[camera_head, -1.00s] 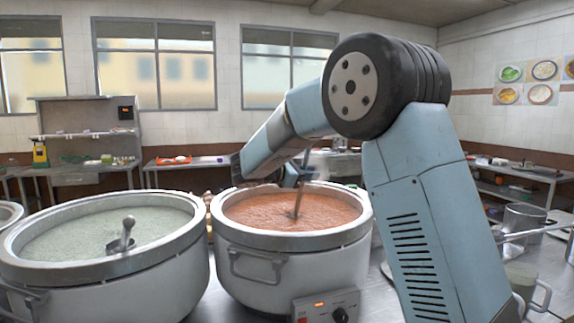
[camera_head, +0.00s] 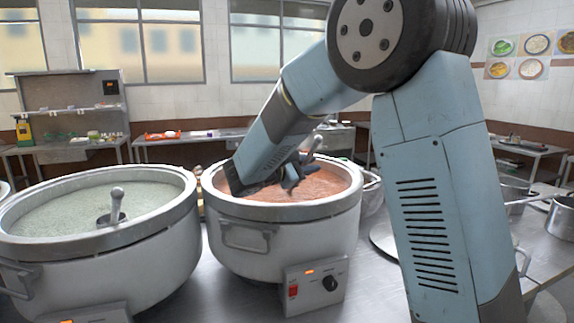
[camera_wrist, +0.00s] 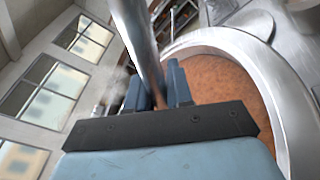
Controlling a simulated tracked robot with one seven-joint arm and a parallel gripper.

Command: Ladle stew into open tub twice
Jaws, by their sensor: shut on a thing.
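A large grey stockpot (camera_head: 285,238) of orange-red stew (camera_head: 325,186) stands in the middle of the head view. My gripper (camera_head: 292,174) is low over this pot's opening, its fingers partly hidden by my forearm. It is shut on a metal ladle (camera_head: 312,149), whose handle rises above the fingers. In the wrist view the ladle handle (camera_wrist: 138,42) runs up between the fingers (camera_wrist: 157,88), with the stew (camera_wrist: 215,85) behind; the ladle's bowl is hidden. I cannot make out the open tub for sure.
A second stockpot (camera_head: 150,262) with pale green stew stands at left, with its own ladle (camera_head: 117,206) in it. Metal pots (camera_head: 562,218) stand at the right on the counter. A control box (camera_head: 315,284) is on the middle pot's front.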

